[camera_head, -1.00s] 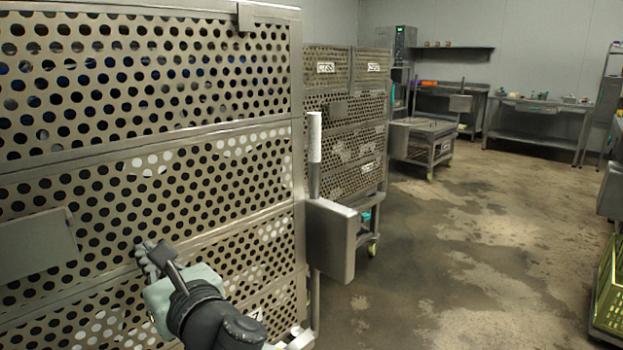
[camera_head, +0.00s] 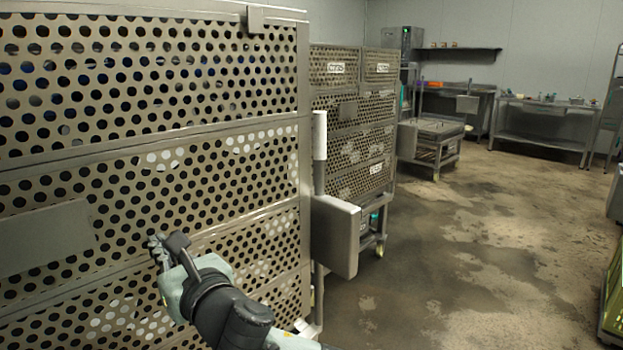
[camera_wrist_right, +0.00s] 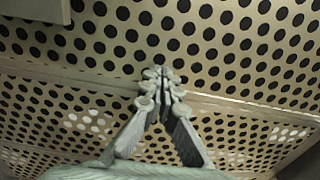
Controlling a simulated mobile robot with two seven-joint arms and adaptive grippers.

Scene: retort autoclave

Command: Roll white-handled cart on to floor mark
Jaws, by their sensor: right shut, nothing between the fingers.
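The white-handled cart is the large perforated metal cart (camera_head: 150,190) filling the left of the head view. Its upright white handle (camera_head: 320,136) stands at its right edge, above a grey metal box (camera_head: 335,236). My right gripper (camera_head: 160,250) is shut and empty, with its fingertips at the perforated side panel; I cannot tell if they press on it. In the right wrist view the fingertips (camera_wrist_right: 160,82) meet close to a horizontal rail of the perforated panel (camera_wrist_right: 215,50). My left gripper is not in view. No floor mark shows.
Another perforated cart (camera_head: 352,125) with white labels stands just beyond. A low cart (camera_head: 430,145) and steel tables (camera_head: 545,120) are at the back. The stained concrete floor (camera_head: 470,260) to the right is open. A yellow-green crate (camera_head: 613,300) sits at the right edge.

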